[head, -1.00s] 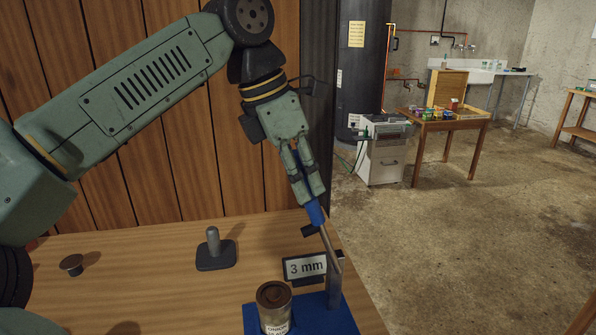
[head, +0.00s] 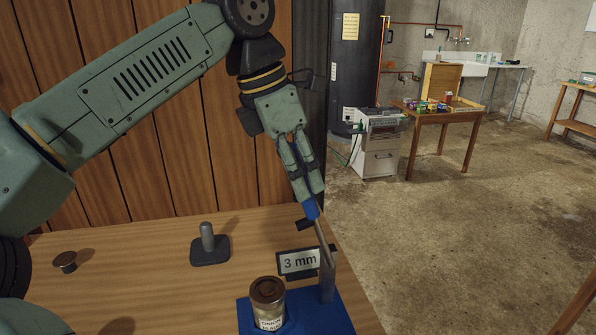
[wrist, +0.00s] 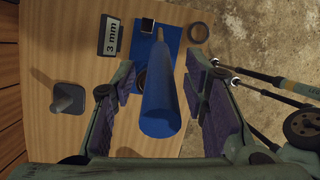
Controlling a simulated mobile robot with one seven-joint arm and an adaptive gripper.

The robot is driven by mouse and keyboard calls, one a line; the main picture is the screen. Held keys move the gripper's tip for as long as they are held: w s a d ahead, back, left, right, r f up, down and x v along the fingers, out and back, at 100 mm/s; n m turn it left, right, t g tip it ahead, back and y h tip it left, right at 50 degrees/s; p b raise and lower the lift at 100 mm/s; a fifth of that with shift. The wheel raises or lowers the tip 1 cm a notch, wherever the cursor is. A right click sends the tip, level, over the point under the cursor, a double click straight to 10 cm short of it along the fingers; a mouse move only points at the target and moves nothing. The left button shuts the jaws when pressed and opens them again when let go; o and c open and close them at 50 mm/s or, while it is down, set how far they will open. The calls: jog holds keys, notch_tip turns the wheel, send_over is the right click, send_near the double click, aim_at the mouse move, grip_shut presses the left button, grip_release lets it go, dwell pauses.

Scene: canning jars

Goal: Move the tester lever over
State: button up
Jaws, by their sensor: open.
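The tester has a blue base (head: 338,309), a grey post (head: 327,283) and a slanted metal lever (head: 323,240) with a blue handle (head: 311,208). A black-framed "3 mm" sign (head: 299,262) stands beside the post. A jar with a rusty brown lid (head: 267,291) stands upright on the base. My gripper (head: 308,192) is at the handle's upper end. In the wrist view the blue handle (wrist: 162,98) lies between my open fingers, with gaps on both sides. The jar is mostly hidden there behind the handle and left finger.
A grey peg on a dark foot (head: 209,246) and a small brown-topped lid (head: 65,261) stand on the wooden bench (head: 160,275) to the left. A dark ring (wrist: 198,32) shows near the bench edge. Wood panelling stands behind; open floor lies to the right.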

jog(key=v, duration=1.2)
